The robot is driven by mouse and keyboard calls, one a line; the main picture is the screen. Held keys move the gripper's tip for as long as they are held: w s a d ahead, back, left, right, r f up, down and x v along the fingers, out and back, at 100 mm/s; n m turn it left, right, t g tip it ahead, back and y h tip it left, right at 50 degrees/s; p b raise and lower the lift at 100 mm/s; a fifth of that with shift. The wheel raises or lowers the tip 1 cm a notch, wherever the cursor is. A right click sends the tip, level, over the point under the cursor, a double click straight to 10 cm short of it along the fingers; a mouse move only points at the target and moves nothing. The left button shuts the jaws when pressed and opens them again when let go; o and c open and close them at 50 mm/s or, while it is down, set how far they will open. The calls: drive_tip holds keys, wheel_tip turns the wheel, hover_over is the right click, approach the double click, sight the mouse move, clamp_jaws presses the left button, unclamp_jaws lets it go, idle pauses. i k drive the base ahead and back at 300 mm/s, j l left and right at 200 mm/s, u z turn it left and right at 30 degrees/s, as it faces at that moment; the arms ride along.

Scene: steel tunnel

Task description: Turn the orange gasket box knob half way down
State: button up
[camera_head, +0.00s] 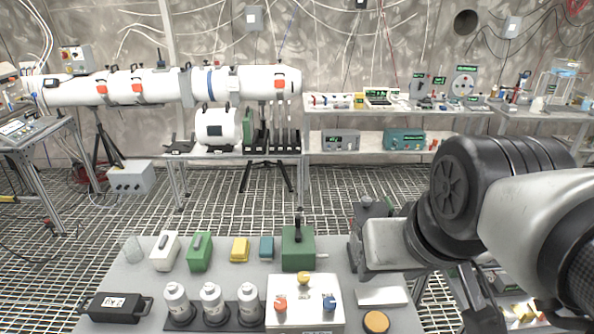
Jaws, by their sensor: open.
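The orange knob (280,303) sits on the left part of the top of a white box (305,318) at the front of the grey workbench. A yellow knob (303,278) is behind it and a blue knob (329,303) is to its right on the same box. My gripper (362,238) is open and apart from the box, behind it and to its right. The arm comes in from the right. The fingers are small and partly hidden by the gripper body. The orange knob is in plain sight; its exact turn angle is too small to tell.
White canisters (211,303) stand left of the white box. A green box with a black lever (298,249) stands behind it, beside a teal box (266,247) and a yellow box (240,249). A round orange-topped disc (376,321) lies to the right.

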sight(280, 304)
drive_tip(key=j, duration=0.4)
drive_tip(key=i+j, duration=0.15)
drive_tip(key=j, duration=0.25)
drive_tip(key=k+l+u, duration=0.1)
drive_tip(key=l+u, duration=0.25)
drive_tip(key=k+l+u, duration=0.15)
drive_tip(key=l+u, duration=0.2)
drive_tip(key=k+j+z, duration=0.2)
drive_tip(key=i+j+z, duration=0.5)
drive_tip(key=j, duration=0.1)
